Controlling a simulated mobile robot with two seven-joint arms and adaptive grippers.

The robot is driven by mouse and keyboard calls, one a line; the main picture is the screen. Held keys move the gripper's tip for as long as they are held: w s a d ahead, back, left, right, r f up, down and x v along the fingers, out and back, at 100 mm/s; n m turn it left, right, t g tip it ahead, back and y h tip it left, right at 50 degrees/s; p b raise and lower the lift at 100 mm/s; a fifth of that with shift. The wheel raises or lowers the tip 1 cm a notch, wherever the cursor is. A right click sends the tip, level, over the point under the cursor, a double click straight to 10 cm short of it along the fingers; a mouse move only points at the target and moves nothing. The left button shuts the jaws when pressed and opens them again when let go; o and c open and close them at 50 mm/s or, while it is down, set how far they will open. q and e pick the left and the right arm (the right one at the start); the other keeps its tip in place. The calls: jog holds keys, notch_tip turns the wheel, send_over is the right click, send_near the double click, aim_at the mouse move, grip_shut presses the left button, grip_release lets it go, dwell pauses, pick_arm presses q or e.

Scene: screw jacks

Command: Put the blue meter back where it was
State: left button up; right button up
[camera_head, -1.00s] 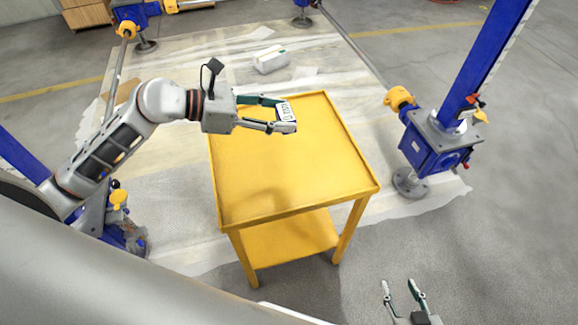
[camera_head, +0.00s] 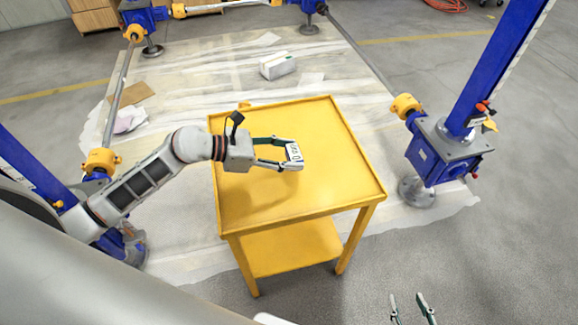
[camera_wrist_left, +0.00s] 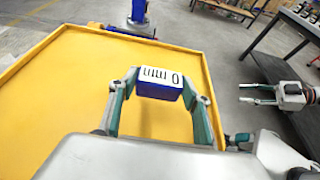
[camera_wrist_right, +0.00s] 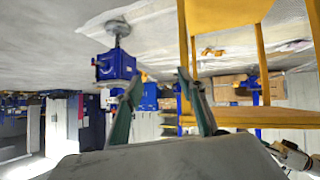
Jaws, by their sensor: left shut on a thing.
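The cart top also fills much of the left wrist view (camera_wrist_left: 60,100). My right gripper (camera_head: 412,309) is open and empty at the bottom edge of the head view, and its spread fingers show in the right wrist view (camera_wrist_right: 190,100).
A blue screw jack (camera_head: 440,150) stands right of the cart, joined by bars to others behind and left. A white box (camera_head: 277,65) lies on the floor sheet behind the cart. The rest of the cart's top is bare, with a raised rim.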

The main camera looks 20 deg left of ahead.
aim_at(289, 174)
pick_arm(q)
jog(key=shift+f, duration=0.6)
notch_tip(289, 174, down, 4)
jog(key=shift+r+b, duration=0.25)
jog(key=shift+b, duration=0.25)
jog(key=shift+f, duration=0.35)
jog(key=o, duration=1.4)
jog(key=shift+c, duration=0.2)
jog(key=shift+r, duration=0.1)
